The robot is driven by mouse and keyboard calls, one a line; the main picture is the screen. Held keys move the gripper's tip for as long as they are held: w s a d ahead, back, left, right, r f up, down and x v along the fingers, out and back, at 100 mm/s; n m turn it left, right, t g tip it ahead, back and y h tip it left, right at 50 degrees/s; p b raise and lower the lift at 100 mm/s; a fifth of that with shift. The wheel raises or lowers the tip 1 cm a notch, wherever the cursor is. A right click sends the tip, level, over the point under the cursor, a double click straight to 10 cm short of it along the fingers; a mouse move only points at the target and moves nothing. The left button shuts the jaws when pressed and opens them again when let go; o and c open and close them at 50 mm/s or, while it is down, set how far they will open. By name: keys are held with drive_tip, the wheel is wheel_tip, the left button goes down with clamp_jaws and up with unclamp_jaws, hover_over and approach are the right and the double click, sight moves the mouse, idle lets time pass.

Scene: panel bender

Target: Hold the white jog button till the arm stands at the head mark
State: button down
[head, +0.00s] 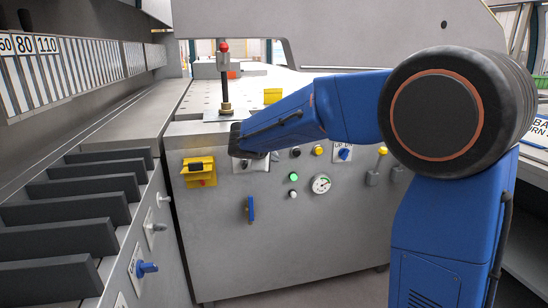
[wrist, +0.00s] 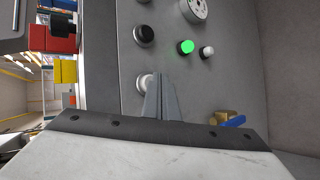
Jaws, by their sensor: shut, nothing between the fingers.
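My gripper (wrist: 163,76) is shut and empty in the wrist view. Its fingertips stand at the right edge of a round white button (wrist: 145,81) on the grey panel and partly overlap it. I cannot tell whether they touch or press it. A second, smaller white button (wrist: 207,52) sits beside the lit green button (wrist: 185,47); in the head view this small white button (head: 292,194) is below the green one. No label shows which is the jog button. In the head view my arm's dark end covers part of the panel's upper left. I cannot make out a head mark.
The panel also carries a black button (wrist: 144,35), a dial gauge (head: 321,184), a blue-handled valve (head: 250,208) and a yellow box (head: 199,172). A red-topped post (head: 224,76) stands on the perforated table behind. Dark slats (head: 80,210) line the left side.

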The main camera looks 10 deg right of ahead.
drive_tip(key=shift+s, duration=0.45)
drive_tip(key=shift+s, duration=0.1)
drive_tip(key=s, duration=0.5)
idle(0.4)
drive_tip(key=shift+w, duration=0.1)
